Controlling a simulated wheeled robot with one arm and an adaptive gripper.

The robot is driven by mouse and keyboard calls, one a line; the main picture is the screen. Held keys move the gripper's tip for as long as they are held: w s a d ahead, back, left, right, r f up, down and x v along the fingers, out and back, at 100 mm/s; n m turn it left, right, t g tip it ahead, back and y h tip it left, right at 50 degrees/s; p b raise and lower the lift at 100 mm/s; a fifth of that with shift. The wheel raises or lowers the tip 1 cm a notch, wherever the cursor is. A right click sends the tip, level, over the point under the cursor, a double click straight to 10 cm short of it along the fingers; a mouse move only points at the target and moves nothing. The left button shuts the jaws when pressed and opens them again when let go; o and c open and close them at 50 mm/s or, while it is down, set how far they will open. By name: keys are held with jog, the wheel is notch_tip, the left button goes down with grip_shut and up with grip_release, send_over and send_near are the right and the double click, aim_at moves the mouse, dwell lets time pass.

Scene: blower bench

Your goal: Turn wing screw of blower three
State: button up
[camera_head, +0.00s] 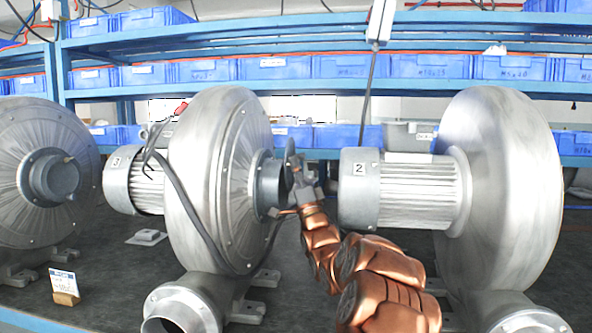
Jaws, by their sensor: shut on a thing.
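Blower three (205,165) stands left of centre, a big silver round housing with a ribbed motor (133,182) on its left that bears the label 3. A grey round hub (268,184) sticks out of its right face. My copper arm reaches in from the lower right, and my gripper (292,182) is at the outer end of this hub. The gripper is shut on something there. The wing screw itself is hidden or too small to make out behind the gripper, and so is the exact contact.
Blower two (505,180) stands at the right; its motor (398,190) is close to my gripper's right. Another blower (40,165) is at the left edge. A dark cable (192,208) hangs across blower three. Blue bins (430,66) fill the shelves behind. A small sign (64,287) stands front left.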

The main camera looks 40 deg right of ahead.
jog(key=shift+c, duration=0.8)
